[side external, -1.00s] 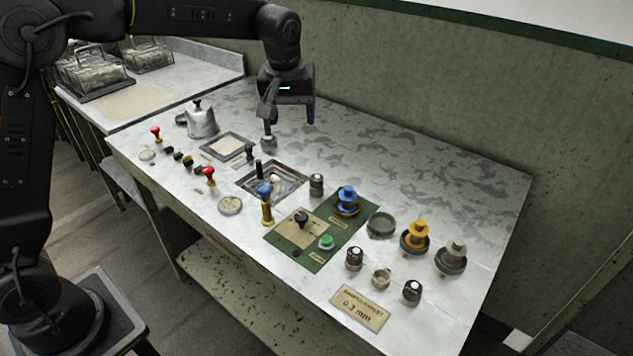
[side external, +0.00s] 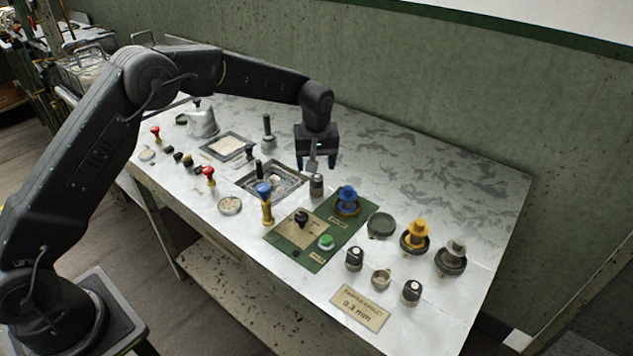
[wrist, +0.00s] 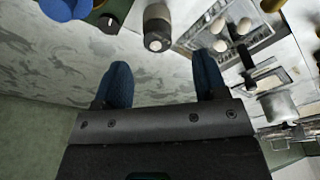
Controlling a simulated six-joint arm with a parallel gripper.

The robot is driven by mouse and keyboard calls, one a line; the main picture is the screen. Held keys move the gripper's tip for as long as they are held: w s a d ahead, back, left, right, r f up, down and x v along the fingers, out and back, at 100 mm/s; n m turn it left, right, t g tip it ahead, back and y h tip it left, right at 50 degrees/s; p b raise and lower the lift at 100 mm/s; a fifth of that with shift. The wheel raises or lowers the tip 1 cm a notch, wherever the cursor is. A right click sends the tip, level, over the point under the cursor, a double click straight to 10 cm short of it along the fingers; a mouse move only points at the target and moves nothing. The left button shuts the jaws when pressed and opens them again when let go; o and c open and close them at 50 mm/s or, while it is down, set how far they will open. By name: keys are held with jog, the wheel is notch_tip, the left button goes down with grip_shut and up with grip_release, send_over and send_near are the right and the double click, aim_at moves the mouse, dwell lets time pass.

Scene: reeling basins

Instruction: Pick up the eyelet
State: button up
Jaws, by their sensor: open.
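Several small dark cylinders with a pale spot on top look like eyelets. One eyelet (side external: 316,185) stands upright beside the sunken basin, just below my gripper in the side view. It also shows in the wrist view (wrist: 157,28), ahead of and between my fingertips. Two similar ones stand near the label plate, a left one (side external: 354,258) and a right one (side external: 412,291). I cannot tell for certain which the task names. My gripper (side external: 318,166), with blue fingers, is open and empty above the table; its spread fingers show in the wrist view (wrist: 160,66).
A blue knob (side external: 347,200) on a green panel stands close to the right. The basin (side external: 287,187) with pale cocoon-like lumps lies to the left. A tall blue-topped handle (side external: 265,200) stands in front. The table behind, toward the green wall (side external: 450,100), is clear.

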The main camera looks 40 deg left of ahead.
aim_at(317, 178)
jog(key=shift+w+a+f, duration=0.1)
jog(key=shift+w+f, duration=0.05)
jog(key=shift+f, duration=1.2)
jog(key=shift+w+f, duration=0.15)
jog(key=shift+f, duration=1.2)
jog(key=c, duration=1)
